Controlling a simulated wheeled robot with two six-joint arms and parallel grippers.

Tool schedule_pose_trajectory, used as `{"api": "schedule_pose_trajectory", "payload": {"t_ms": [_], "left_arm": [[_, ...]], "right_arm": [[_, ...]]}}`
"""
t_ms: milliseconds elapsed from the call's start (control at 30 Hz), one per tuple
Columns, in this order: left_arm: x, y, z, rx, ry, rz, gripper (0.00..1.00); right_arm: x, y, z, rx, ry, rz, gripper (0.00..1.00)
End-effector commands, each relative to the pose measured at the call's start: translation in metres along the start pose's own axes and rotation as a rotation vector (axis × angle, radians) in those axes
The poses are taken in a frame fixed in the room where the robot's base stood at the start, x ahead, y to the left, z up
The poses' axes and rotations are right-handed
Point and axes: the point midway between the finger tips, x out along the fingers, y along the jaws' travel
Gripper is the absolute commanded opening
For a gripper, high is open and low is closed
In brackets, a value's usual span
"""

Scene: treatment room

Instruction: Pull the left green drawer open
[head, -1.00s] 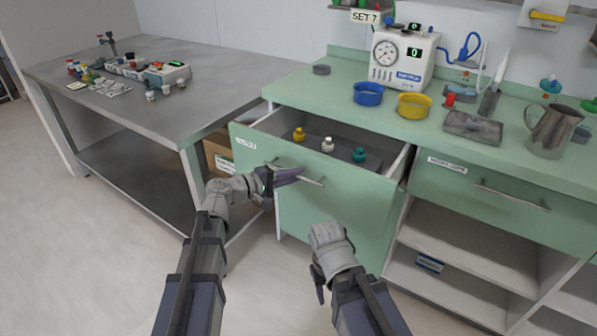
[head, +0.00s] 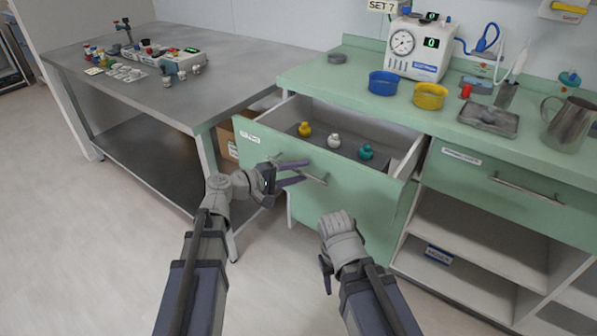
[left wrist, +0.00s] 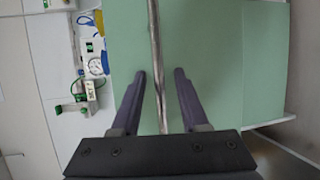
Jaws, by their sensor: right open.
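The left green drawer (head: 345,205) stands pulled out from the bench, its interior showing. Its metal handle (head: 315,179) runs across the front and also appears as a bar in the left wrist view (left wrist: 154,40). My left gripper (head: 304,171) is open at the handle. In the left wrist view its two fingers (left wrist: 160,74) are spread on either side of the bar, with visible gaps. My right gripper (head: 326,272) is low in front of the drawer, away from the handle; its fingertips are mostly hidden.
Yellow (head: 304,130), white (head: 334,141) and teal (head: 366,152) small items sit in the drawer. A closed drawer (head: 510,195) is to the right, above open shelves. A grey table (head: 225,85) stands left. Open floor lies in front.

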Motion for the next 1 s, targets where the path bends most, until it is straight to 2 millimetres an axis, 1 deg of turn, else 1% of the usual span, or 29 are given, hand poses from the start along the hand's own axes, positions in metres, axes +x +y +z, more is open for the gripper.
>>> {"api": "schedule_pose_trajectory", "payload": {"t_ms": [167,267,367,500,700,833,1000], "left_arm": [[0.0,0.0,0.0,0.0,0.0,0.0,0.45],[-0.004,0.001,0.0,0.0,0.001,0.0,0.45],[-0.015,0.001,0.001,-0.001,0.002,0.001,0.45],[-0.04,0.001,0.001,-0.001,0.004,0.001,0.45],[-0.067,0.001,0.0,0.0,0.002,0.0,0.45],[-0.076,0.0,0.0,0.0,0.001,0.0,0.45],[-0.079,0.0,0.0,0.0,0.0,0.0,0.45]], "right_arm": [[0.0,0.0,0.0,0.0,0.0,0.0,0.5],[-0.001,0.0,0.0,0.0,0.0,0.0,0.5],[-0.004,0.0,0.0,0.0,0.0,0.0,0.5],[-0.008,0.001,0.001,0.0,0.0,-0.001,0.5],[-0.013,0.001,0.001,0.001,0.0,-0.002,0.5],[-0.014,0.001,0.001,0.001,0.0,-0.003,0.5],[-0.014,0.001,0.001,0.001,0.0,-0.003,0.5]]}}
